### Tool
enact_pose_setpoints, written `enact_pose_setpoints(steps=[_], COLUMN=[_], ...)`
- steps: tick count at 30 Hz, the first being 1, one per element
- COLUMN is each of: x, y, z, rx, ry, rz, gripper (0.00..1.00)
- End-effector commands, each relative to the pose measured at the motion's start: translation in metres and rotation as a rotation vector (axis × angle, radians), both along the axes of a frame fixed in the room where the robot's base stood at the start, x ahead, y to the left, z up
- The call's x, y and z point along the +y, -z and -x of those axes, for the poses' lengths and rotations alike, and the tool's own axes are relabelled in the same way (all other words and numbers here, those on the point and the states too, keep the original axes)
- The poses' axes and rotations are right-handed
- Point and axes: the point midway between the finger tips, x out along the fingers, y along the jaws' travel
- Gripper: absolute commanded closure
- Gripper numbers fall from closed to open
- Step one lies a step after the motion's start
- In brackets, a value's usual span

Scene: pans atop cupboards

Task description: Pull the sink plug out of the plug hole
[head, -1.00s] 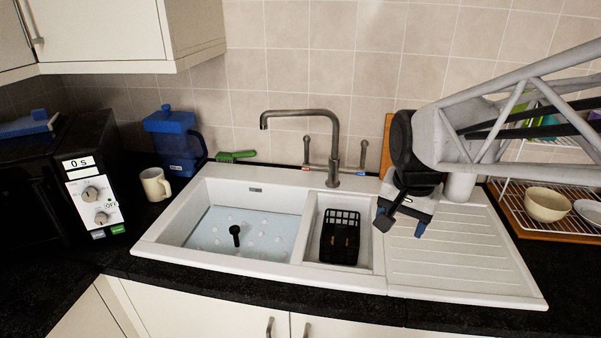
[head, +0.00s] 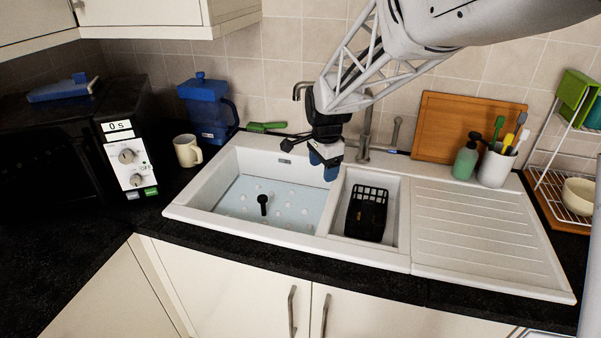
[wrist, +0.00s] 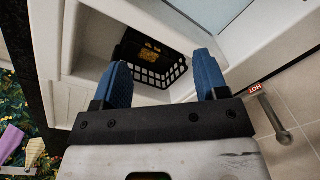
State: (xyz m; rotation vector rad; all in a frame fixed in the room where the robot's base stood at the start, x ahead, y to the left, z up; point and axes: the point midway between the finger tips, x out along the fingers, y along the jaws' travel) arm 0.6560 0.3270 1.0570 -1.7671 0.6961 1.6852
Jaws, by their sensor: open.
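The sink plug (head: 263,203) is a black upright stem with a knob top in the left, larger basin (head: 232,165). Pale bluish water or a pale floor with several light round spots surrounds it; its lower end is hard to make out. My gripper (head: 326,168) is above the right part of the large basin, near the divider, up and to the right of the plug. In the wrist view its two blue fingers (wrist: 161,82) are spread apart with nothing between them. The plug does not show in the wrist view.
A black caddy (head: 367,213) sits in the small basin. The tap (head: 366,130) stands behind, partly hidden by my arm. The drainboard (head: 480,235) is clear.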

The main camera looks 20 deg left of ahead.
Motion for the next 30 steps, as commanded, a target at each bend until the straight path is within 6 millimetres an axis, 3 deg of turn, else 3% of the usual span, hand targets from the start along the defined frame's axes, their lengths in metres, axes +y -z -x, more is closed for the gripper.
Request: enact_pose_setpoints(steps=[1, 12, 18, 24, 30], x=[0.017, 0.127, 0.175, 0.197, 0.199], y=[0.010, 0.083, 0.118, 0.134, 0.136], z=[-0.005, -0.031, -0.035, -0.035, -0.035], rx=[0.008, 0.045, 0.058, 0.063, 0.063], ry=[0.016, 0.190, 0.266, 0.304, 0.310], rz=[0.002, 0.010, 0.015, 0.018, 0.018], gripper=[0.33, 0.33, 0.33, 0.33, 0.33])
